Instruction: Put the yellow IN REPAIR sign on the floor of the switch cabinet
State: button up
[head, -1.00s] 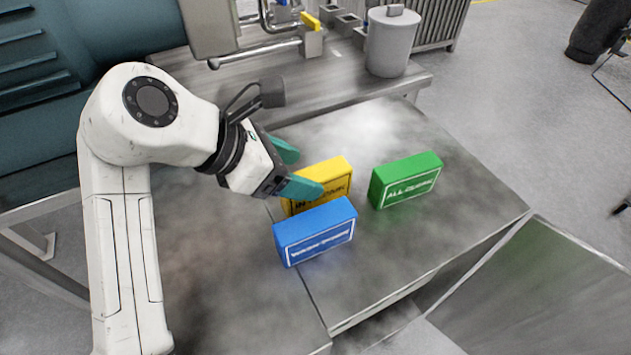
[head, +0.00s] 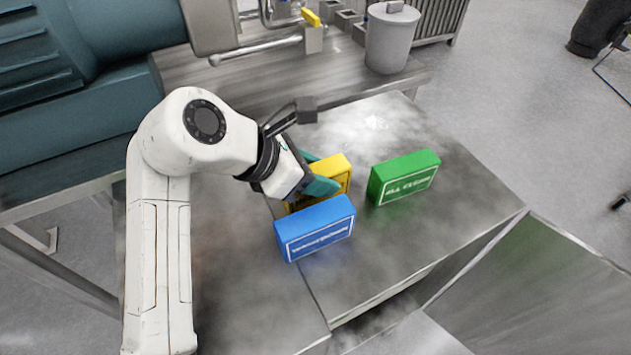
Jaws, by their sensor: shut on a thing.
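The yellow sign (head: 337,169) stands upright on the metal cabinet top, behind the blue sign and left of the green one. My gripper (head: 318,178) is shut on the yellow sign, with one teal finger across its front face and the other behind it. The front finger and the blue sign hide most of its lettering. I cannot tell whether the sign is lifted off the surface. No open switch cabinet interior can be made out for certain.
A blue sign (head: 316,229) stands close in front of my gripper. A green sign (head: 404,178) stands to the right. A grey lidded canister (head: 391,42) is on the bench behind. A metal panel (head: 545,290) is at the lower right. The surface right of the green sign is clear.

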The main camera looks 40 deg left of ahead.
jog(key=c, duration=0.4)
jog(key=shift+r+p, duration=0.2)
jog(key=shift+p, duration=0.1)
